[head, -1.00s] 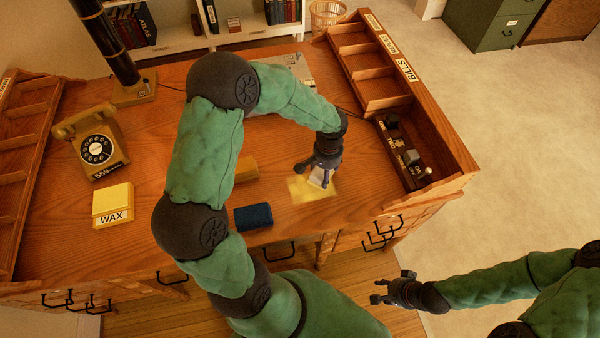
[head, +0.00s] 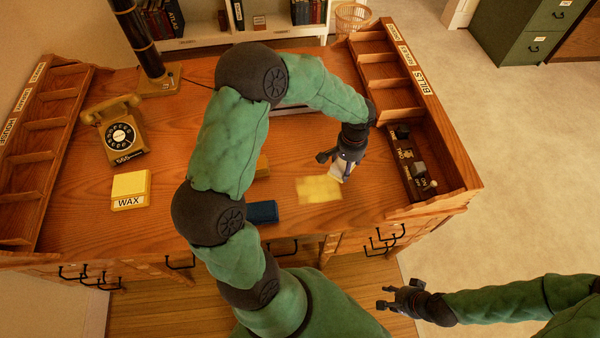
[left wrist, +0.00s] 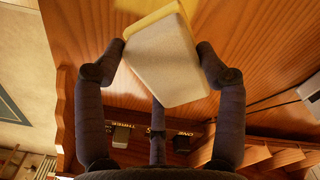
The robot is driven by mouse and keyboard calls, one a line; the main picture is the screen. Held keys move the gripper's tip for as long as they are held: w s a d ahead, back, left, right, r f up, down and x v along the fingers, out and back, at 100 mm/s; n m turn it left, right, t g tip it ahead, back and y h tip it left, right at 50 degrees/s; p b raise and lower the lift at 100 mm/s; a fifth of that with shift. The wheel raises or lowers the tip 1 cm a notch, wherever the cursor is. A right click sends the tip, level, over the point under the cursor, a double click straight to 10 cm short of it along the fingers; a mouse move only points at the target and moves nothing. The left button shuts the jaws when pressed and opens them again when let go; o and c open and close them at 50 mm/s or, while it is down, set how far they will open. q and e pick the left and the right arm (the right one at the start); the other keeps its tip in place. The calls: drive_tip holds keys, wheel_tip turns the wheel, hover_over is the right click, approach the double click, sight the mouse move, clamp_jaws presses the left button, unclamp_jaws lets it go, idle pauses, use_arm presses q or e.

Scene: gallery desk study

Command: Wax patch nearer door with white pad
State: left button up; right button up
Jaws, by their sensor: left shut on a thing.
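A yellow wax patch (head: 319,189) lies on the desk near its front edge, right of the blue block. My left gripper (head: 343,164) is just beyond and to the right of the patch, shut on a pale white pad (head: 338,173). In the left wrist view the pad (left wrist: 165,62) sits tilted between the fingers, with yellow showing behind its upper edge. I cannot tell whether the pad touches the desk. My right gripper (head: 386,296) is open and empty, in front of the desk.
A blue block (head: 262,212) and a partly hidden brown block (head: 263,166) lie beside my left arm. A telephone (head: 120,135) and lamp (head: 145,45) stand at left. A pigeonhole rack (head: 425,85) with a switch panel (head: 408,158) bounds the desk's right side.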

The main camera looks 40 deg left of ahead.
use_arm(q)
drive_tip(key=shift+r+p, duration=0.55)
drive_tip(key=shift+r, duration=0.5)
idle(0.4)
